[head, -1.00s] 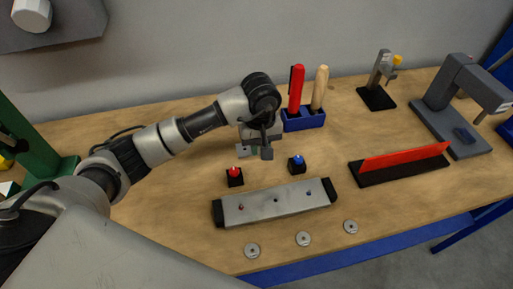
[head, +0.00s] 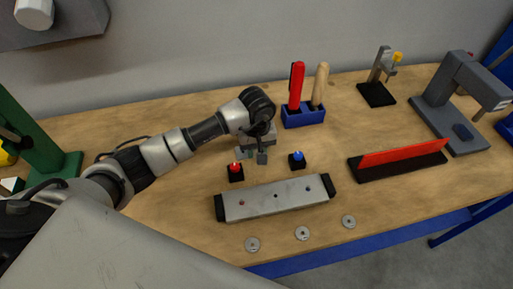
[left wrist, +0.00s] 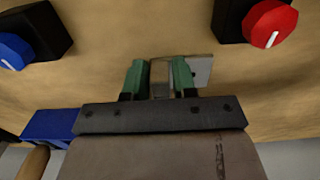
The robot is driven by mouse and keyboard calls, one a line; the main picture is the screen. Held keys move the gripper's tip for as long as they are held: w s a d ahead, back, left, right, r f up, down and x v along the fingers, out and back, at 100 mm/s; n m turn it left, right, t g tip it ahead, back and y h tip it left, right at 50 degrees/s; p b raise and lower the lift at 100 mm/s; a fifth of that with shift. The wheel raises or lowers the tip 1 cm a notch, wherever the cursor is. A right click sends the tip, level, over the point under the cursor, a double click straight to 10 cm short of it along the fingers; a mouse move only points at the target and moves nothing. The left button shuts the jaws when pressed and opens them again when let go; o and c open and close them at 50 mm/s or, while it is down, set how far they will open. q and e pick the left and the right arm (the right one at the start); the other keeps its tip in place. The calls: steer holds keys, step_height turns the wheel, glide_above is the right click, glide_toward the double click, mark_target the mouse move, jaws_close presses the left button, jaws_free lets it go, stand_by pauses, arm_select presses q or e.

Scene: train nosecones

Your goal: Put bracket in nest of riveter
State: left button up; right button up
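My left gripper (head: 252,157) hangs low over the bench behind the red and blue knobs, fingers pointing down and apart. In the left wrist view its green-padded fingers (left wrist: 160,80) stand on both sides of a small grey metal piece, which looks like the bracket (left wrist: 202,69). Part of it lies between the fingers and part sticks out to the right; I cannot tell whether the pads touch it. In the head view the gripper mostly hides it. My right gripper is not visible.
A red knob (head: 235,171) and a blue knob (head: 297,160) stand in front of the gripper, before a metal bar fixture (head: 275,198). A blue tool holder (head: 303,117), red-topped block (head: 403,154) and small black-based fixture (head: 376,94) lie towards the right. Several washers lie in front.

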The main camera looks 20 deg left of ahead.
arm_select(q)
steer(key=shift+o, duration=1.4)
